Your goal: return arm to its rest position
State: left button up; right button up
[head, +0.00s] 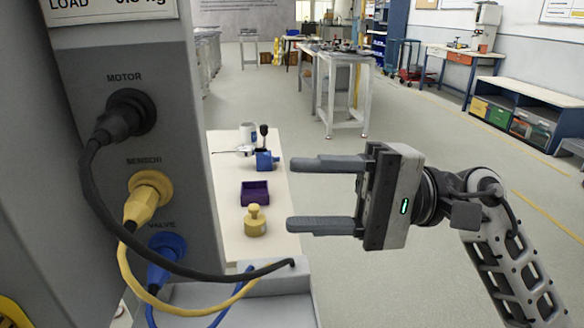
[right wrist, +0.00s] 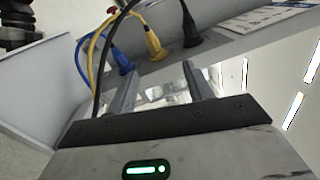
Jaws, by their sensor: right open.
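My right gripper (head: 300,194) is open and empty, held in the air right of the grey panel, with its fingers pointing left in the head view. Its fingers also show in the right wrist view (right wrist: 155,75), with nothing between them. My right arm comes in from the lower right. My left gripper is not in view.
A grey panel (head: 190,120) at left has black (head: 125,112), yellow (head: 148,195) and blue (head: 167,248) plugs with hanging cables. Behind it, a pale table (head: 275,215) bears a purple tray (head: 255,192), a yellow weight (head: 254,221) and a blue device (head: 265,160). Open floor lies to the right.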

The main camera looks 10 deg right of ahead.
jog(key=w+d+f+n+t+h+p, duration=0.1)
jog(key=w+d+f+n+t+h, duration=0.15)
jog(key=n+t, duration=0.55)
jog(key=w+d+f+n+t+h+p, duration=0.1)
jog(key=d+f+n+t+h, duration=0.25)
jog(key=n, duration=0.65)
jog(key=w+f+n+t+h+p, duration=0.1)
jog(key=w+f+n+t+h, duration=0.2)
jog(key=n+t, duration=0.55)
jog(key=s+d+f+m+g+h, duration=0.1)
jog(key=s+f+m+g+h, duration=0.2)
jog(key=f+m, duration=0.5)
jog(key=s+f+m+g+h, duration=0.2)
jog(key=s+f+m+h, duration=0.1)
jog(key=f+m, duration=0.5)
jog(key=shift+s+d+f+g+p, duration=0.3)
jog(key=shift+d+f+g+p, duration=0.1)
jog(key=shift+f, duration=0.45)
jog(key=s+f+m+g, duration=0.1)
jog(key=s+f+m, duration=0.1)
jog(key=s+a+f+m+g, duration=0.1)
jog(key=s+f+m, duration=0.1)
jog(key=s+f+m+g, duration=0.2)
jog(key=s+f, duration=0.1)
jog(key=shift+a+f+h, duration=0.1)
jog(key=shift+a+h, duration=0.2)
jog(key=shift+a, duration=0.05)
jog(key=shift+c, duration=0.2)
